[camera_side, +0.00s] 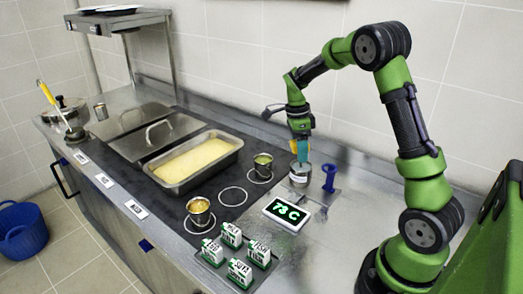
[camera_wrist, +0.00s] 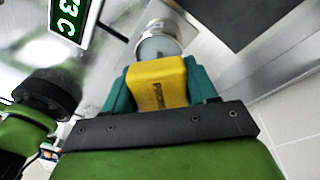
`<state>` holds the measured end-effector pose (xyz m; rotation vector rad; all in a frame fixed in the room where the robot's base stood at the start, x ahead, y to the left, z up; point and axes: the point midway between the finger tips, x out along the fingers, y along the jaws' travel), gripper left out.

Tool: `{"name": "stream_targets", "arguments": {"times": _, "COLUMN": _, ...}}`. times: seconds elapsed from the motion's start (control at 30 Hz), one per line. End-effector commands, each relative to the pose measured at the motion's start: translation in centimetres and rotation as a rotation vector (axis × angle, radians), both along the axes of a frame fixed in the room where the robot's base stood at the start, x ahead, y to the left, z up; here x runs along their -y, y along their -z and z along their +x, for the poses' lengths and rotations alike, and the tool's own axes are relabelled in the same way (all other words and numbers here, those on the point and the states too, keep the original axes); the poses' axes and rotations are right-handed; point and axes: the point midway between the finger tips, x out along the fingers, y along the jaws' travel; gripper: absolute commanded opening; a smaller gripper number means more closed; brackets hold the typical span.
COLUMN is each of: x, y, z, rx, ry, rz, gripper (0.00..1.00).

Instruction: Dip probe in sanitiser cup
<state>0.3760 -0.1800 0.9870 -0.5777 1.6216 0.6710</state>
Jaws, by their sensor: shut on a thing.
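My gripper (camera_side: 301,153) is directly above the sanitiser cup (camera_side: 299,178), its teal fingers pointing down close to the rim. In the wrist view my gripper (camera_wrist: 160,78) is shut on the yellow handle of the probe (camera_wrist: 156,84), with a teal finger on each side. The cup (camera_wrist: 157,27) shows just beyond the handle, with a pale grey-blue inside. The probe's thin shaft cannot be made out, so I cannot tell how deep its tip is in the cup.
A blue holder (camera_side: 330,178) stands right of the cup. A display (camera_side: 287,214) with green digits lies in front. Several labelled blocks (camera_side: 239,272) stand at the front.

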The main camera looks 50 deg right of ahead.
Motion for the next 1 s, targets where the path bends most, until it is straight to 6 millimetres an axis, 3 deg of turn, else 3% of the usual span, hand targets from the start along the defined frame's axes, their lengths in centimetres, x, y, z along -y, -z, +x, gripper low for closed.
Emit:
{"name": "stream_targets", "arguments": {"times": 0.8, "x": 0.0, "y": -6.7, "z": 0.0, "rx": 0.002, "ry": -0.001, "rz": -0.002, "gripper": 0.13}}
{"name": "stream_targets", "arguments": {"times": 1.0, "x": 0.0, "y": -7.5, "z": 0.0, "rx": 0.0, "ry": -0.001, "rz": 0.0, "gripper": 0.13}}
